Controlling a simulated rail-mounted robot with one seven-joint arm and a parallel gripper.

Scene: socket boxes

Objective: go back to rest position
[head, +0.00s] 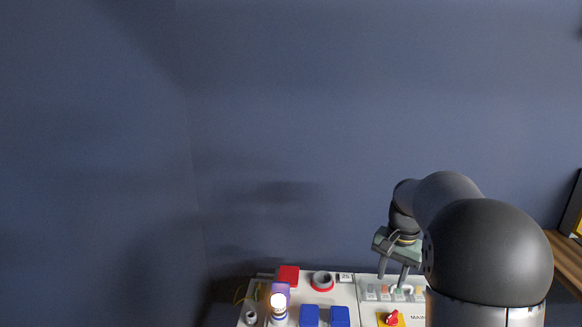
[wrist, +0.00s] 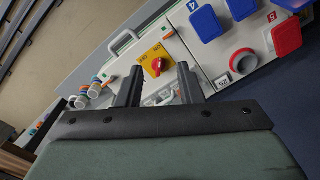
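My gripper (head: 393,272) hangs over the right part of a white panel (head: 350,297) in the head view, its two fingers pointing down. In the wrist view my gripper (wrist: 159,68) has its fingers spread apart with nothing between them. Beyond the fingertips is a red rotary switch (wrist: 157,65) on a yellow plate; it also shows in the head view (head: 392,318). My arm hides the right end of the panel in the head view.
Blue socket boxes (head: 309,316), a red box (head: 288,276), a grey round socket with a red rim (head: 322,281) and a lit lamp (head: 278,301) sit on the panel. A wooden shelf (head: 566,262) stands at right. The space above the panel's left part is clear.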

